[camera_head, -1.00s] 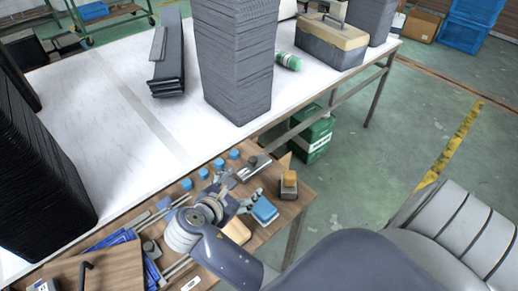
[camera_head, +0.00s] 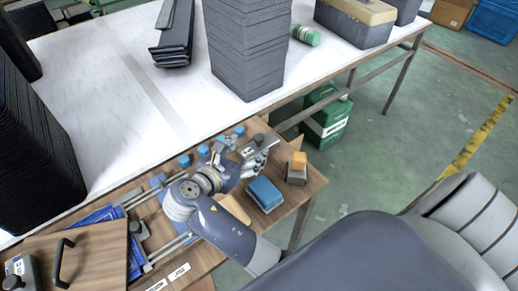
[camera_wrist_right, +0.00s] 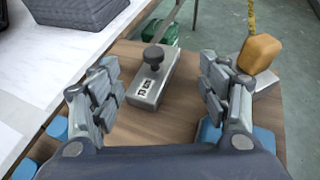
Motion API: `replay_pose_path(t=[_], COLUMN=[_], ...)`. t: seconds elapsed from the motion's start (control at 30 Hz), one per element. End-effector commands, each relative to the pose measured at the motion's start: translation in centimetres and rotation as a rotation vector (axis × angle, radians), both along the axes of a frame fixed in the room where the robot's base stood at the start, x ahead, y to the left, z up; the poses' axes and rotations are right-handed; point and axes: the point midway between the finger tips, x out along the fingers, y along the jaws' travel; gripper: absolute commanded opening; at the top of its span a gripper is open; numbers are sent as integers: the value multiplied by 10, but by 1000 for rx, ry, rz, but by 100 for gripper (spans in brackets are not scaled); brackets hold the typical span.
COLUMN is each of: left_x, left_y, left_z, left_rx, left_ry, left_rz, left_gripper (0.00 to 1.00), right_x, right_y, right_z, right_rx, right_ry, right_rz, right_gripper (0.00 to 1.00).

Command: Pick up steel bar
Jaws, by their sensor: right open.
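The steel bar (camera_wrist_right: 152,85) is a grey metal block with a black knob and a small label on top. It lies on the wooden table ahead of my right gripper (camera_wrist_right: 160,92), in line with the gap between the fingers. My right gripper is open and empty, with its fingers spread to either side. In the head view the right gripper (camera_head: 243,156) is over the wooden table, close to the steel bar (camera_head: 250,146), which is partly hidden by the fingers. My left gripper is not in view.
A blue block (camera_head: 265,193) and an orange block (camera_head: 298,160) on a stand are close on the right. Several small blue pieces (camera_head: 203,151) line the left side. Dark stacked trays (camera_head: 246,55) stand on the white table (camera_head: 120,125) behind.

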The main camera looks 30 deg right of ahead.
Motion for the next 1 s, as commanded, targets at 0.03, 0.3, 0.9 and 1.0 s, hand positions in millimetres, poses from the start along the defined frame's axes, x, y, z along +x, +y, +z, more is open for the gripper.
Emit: replay_pose_path(t=[0.03, 0.3, 0.9, 1.0], left_x=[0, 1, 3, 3], left_y=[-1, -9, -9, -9], left_z=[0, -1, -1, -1], left_rx=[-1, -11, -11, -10], left_ry=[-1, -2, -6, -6], left_rz=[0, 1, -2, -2], left_gripper=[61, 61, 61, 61], right_x=[4, 17, 42, 42], right_y=[-8, -34, -76, -76], right_z=[-2, -15, -37, -37], right_rx=[-4, -1, 1, 1], right_ry=[-1, -2, -1, -1], right_rz=[-1, 0, 1, 1], right_gripper=[70, 70, 70, 67])
